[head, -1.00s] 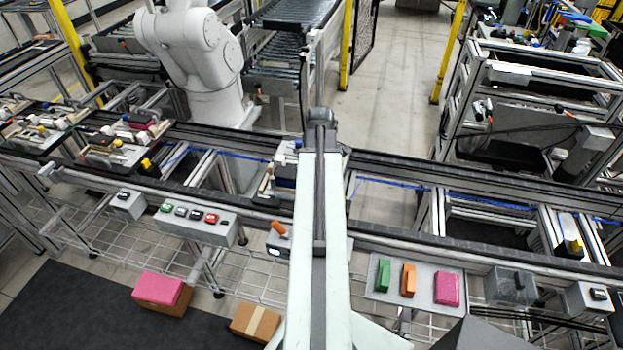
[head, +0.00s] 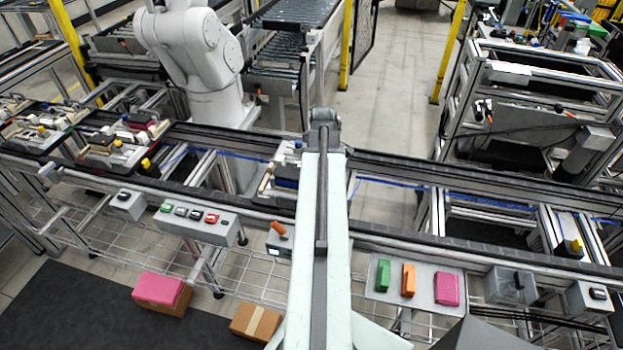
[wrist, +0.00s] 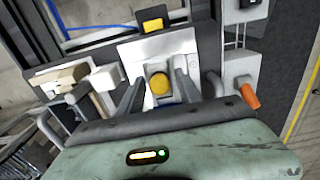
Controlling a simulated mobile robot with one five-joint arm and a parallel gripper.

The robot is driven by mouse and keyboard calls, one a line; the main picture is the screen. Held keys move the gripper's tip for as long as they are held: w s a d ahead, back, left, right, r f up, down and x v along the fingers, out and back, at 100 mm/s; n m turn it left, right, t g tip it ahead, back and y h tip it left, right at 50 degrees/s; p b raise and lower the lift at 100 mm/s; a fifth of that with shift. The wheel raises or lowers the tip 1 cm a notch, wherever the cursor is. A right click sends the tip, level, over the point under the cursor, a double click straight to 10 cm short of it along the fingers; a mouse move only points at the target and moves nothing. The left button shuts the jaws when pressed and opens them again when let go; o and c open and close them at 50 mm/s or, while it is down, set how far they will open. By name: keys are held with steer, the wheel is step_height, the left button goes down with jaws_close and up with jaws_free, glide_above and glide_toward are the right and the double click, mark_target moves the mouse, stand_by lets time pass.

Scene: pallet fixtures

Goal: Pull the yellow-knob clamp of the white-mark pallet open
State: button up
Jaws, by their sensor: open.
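The yellow knob (wrist: 159,84) shows in the wrist view between the two fingers of my gripper (wrist: 160,91). The fingers are open, one on each side of the knob, and I cannot tell whether either touches it. The knob stands in front of a white plate (wrist: 160,50) on the pallet. A yellow-and-black piece (wrist: 152,19) sits at the plate's far edge. In the head view the pallet (head: 287,172) is on the conveyor, mostly hidden behind my arm, and my gripper is hidden there. I cannot make out a white mark.
A beige block (wrist: 62,79) and white parts stand left of the fingers. A box with an orange handle (wrist: 249,96) is close on the right, also in the head view (head: 278,229). Other pallets (head: 115,150) stand at the left end of the conveyor.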

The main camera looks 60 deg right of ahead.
steer(key=shift+r+p, duration=4.05)
steer(key=shift+r, duration=0.05)
steer(key=shift+f, duration=0.1)
